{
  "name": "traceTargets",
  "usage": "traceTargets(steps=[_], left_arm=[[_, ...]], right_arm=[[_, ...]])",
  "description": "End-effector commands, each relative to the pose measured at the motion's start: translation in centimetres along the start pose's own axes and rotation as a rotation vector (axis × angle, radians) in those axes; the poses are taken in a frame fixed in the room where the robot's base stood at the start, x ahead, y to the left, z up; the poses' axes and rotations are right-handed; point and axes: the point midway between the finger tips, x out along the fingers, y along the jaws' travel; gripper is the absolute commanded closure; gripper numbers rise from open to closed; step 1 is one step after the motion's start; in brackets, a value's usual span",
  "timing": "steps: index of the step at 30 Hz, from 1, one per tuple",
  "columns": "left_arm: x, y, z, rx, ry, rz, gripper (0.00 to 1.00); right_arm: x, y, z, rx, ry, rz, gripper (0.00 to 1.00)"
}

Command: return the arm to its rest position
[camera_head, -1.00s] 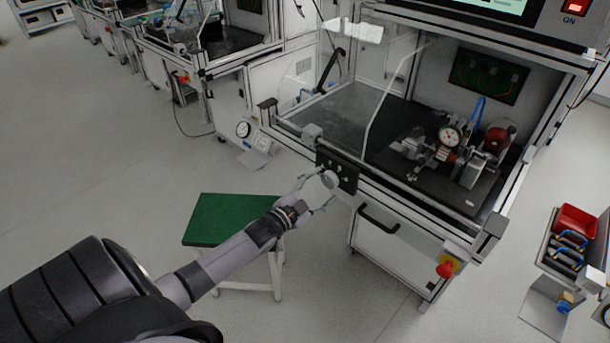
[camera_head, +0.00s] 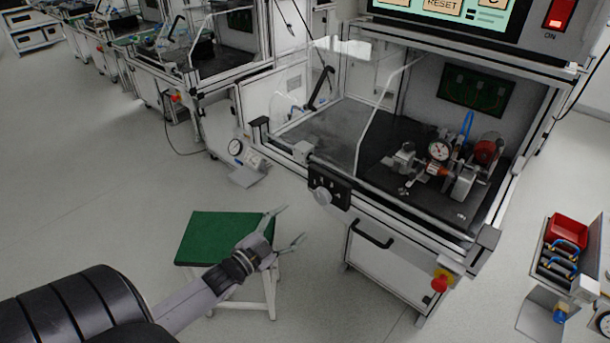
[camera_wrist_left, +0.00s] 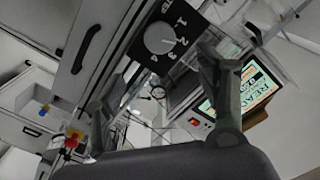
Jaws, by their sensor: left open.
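My left gripper (camera_head: 291,226) is open and empty in the head view. It is over the floor beside the green-topped stool (camera_head: 215,238), to the left of and apart from the test bench. Its open fingers also show in the left wrist view (camera_wrist_left: 165,75). The black panel with a round grey knob (camera_head: 322,196) is on the bench front, up and right of the gripper; in the left wrist view the knob (camera_wrist_left: 160,38) shows between the fingers with numbers beside it. My right gripper is not in view.
The test bench has a black handle (camera_head: 372,233) and a red emergency button (camera_head: 440,282) on its front. A dial gauge fixture (camera_head: 438,152) stands inside. The floor left of the stool is clear.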

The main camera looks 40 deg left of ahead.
Motion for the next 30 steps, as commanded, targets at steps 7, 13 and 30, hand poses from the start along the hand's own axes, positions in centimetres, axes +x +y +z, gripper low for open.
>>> traceTargets(steps=[7, 13, 30], left_arm=[[0.0, 0.1, 0.2, -0.002, -0.004, 0.002, 0.34], [-1.4, 4.1, 5.5, -0.065, -0.143, 0.052, 0.34], [-24.5, 33.8, 24.5, -0.402, -1.006, 0.428, 0.34]], right_arm=[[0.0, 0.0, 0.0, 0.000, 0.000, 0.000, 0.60], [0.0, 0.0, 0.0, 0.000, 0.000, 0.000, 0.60], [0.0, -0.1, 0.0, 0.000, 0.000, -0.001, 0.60]])
